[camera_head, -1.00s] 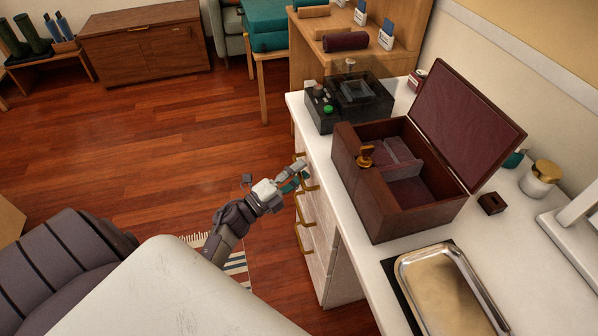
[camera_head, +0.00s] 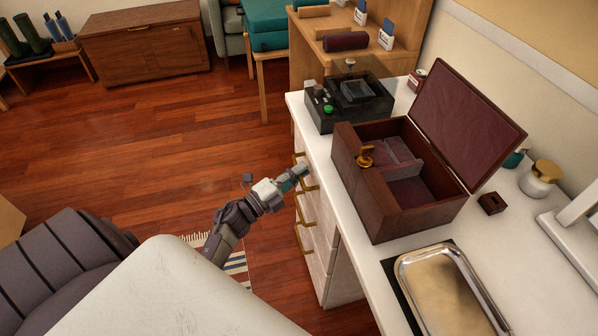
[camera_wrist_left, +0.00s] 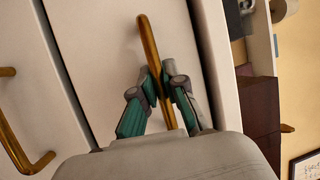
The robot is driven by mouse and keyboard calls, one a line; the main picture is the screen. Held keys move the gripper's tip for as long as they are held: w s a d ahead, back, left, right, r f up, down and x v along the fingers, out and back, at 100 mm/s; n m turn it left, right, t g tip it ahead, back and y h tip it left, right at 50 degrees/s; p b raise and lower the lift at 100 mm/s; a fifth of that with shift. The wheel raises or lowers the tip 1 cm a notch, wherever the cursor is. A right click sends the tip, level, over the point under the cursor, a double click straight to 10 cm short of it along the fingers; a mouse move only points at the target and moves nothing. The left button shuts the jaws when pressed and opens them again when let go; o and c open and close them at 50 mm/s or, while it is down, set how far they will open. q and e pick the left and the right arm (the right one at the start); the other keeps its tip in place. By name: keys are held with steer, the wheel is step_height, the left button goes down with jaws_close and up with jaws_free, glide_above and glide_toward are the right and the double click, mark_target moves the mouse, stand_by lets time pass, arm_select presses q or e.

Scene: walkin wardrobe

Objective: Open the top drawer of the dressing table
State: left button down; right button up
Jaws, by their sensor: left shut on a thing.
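The white dressing table (camera_head: 375,268) stands at the right, with drawers down its left-facing front. My left gripper (camera_head: 296,174) is at the highest gold handle (camera_head: 311,188), just below the tabletop edge, and partly hides it. In the left wrist view, its two teal and grey fingers (camera_wrist_left: 162,92) are shut on this gold bar handle (camera_wrist_left: 147,45), one on each side. The top drawer's white front (camera_wrist_left: 100,45) lies behind the handle. I see no clear opening at this drawer. My right gripper is not in view.
An open wooden jewellery box (camera_head: 380,203), a dark machine with a green button (camera_head: 345,103) and a metal tray (camera_head: 447,290) stand on the tabletop. Lower gold handles (camera_head: 304,238) are below my gripper. The wooden floor (camera_head: 170,160) left of the drawers is mostly clear.

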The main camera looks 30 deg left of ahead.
arm_select(q)
steer(key=s+a+b, duration=0.1)
steer(key=s+a, duration=1.7)
steer(key=s, duration=0.3)
steer(key=shift+b, duration=0.35)
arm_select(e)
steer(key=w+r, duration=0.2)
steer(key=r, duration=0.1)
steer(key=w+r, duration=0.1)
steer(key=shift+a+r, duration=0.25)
arm_select(q)
steer(key=shift+f, duration=0.1)
steer(key=c, duration=1.2)
jaws_free()
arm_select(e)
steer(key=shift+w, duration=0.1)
arm_select(q)
steer(key=v, duration=1.2)
steer(key=shift+s+d, duration=0.1)
